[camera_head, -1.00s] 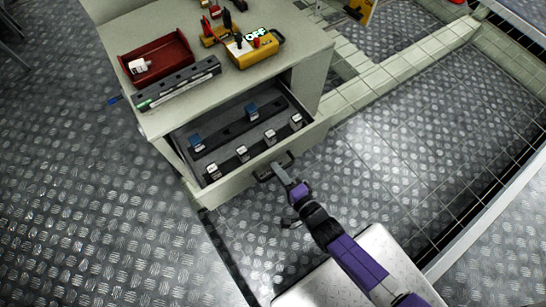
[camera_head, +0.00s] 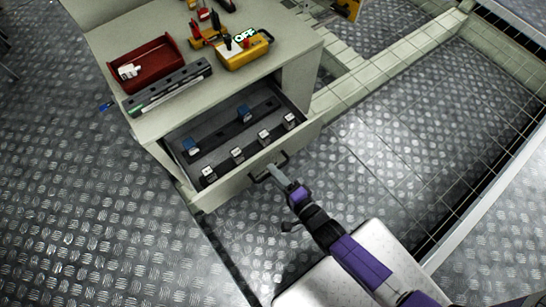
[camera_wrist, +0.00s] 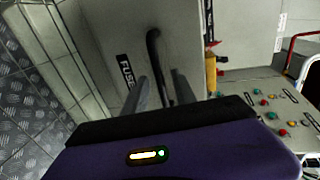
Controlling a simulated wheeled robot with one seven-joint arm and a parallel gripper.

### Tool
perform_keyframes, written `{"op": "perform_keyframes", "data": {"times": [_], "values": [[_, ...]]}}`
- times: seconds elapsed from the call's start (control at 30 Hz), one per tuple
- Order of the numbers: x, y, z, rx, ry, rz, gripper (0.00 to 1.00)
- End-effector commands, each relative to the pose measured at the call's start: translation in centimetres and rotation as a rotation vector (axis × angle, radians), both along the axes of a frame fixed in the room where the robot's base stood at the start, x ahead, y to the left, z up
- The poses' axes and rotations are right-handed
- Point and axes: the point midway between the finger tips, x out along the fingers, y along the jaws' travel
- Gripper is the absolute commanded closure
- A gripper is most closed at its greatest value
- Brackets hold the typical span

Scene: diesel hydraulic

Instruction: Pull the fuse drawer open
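The fuse drawer (camera_head: 236,182) stands well out of the cabinet, with its inside showing in the head view. Its dark bar handle (camera_head: 268,171) is on the front panel. In the wrist view the handle (camera_wrist: 154,47) runs between my fingers, beside a "FUSE" label (camera_wrist: 126,70) on the drawer front. My gripper (camera_head: 277,176) is at the handle, with one finger on each side of it; in the wrist view the gripper (camera_wrist: 161,85) looks closed around the bar. The exact finger contact is partly hidden.
Several small blocks, white (camera_head: 237,155) and blue (camera_head: 244,113), sit inside the drawer. On the cabinet top (camera_head: 205,52) are a red tray (camera_head: 148,64), a dark bar (camera_head: 170,86) and a yellow box (camera_head: 245,50). The metal floor (camera_head: 90,220) at left is open.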

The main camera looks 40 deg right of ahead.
Motion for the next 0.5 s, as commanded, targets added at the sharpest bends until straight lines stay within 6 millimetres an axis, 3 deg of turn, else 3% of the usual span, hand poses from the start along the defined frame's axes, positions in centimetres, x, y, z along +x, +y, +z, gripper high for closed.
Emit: {"op": "perform_keyframes", "data": {"times": [0.2,0.5], "values": [[-3.8,0.0,0.8,-0.001,0.004,0.0,0.68],[-6.1,0.0,1.3,-0.001,0.001,0.0,0.68]]}}
